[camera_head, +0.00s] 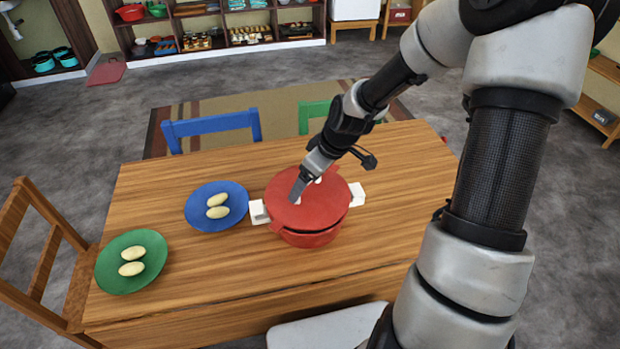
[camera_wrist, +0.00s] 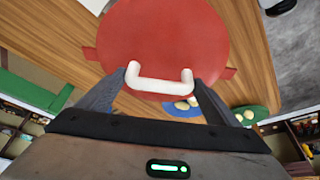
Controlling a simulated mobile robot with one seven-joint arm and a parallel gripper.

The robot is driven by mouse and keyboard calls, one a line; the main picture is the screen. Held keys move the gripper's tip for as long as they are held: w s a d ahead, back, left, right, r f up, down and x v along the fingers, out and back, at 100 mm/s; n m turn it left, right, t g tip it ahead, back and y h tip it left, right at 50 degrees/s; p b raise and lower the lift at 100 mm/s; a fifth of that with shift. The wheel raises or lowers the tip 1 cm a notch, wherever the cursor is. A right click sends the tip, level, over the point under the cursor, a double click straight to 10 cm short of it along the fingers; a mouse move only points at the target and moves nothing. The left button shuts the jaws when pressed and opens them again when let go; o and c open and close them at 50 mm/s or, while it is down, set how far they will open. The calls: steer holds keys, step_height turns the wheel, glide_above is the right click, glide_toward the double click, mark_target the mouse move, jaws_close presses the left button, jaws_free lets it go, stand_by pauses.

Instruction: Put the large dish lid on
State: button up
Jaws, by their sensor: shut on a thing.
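The large red dish lid (camera_head: 281,197) lies over a red dish (camera_head: 311,238) on the wooden table. The dish shows as a rim and wall below the lid, and whether the lid rests fully on it I cannot tell. My gripper (camera_head: 298,190) reaches down onto the lid from the upper right. In the wrist view my gripper (camera_wrist: 162,84) has its fingers at the two ends of the lid's white handle (camera_wrist: 160,84), shut on it. The red lid (camera_wrist: 170,40) fills the top middle there, hiding most of the dish.
A blue plate (camera_head: 196,208) and a green plate (camera_head: 110,270), each with two pale oval items, sit left of the dish. White blocks (camera_head: 259,211) flank the dish. Chairs, one blue (camera_head: 212,126), stand around the table (camera_head: 240,262). Its front is clear.

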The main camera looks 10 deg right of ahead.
steer(key=shift+f, duration=0.5)
steer(key=shift+f+b, duration=0.1)
steer(key=shift+b, duration=0.2)
steer(key=shift+f, duration=0.3)
steer(key=shift+f, duration=0.3)
stand_by(0.4)
steer(key=o, duration=1.5)
steer(key=shift+r, duration=0.1)
steer(key=p+v, duration=0.4)
steer(key=v, duration=1.3)
steer(key=shift+r+p, duration=0.15)
steer(key=shift+p, duration=0.25)
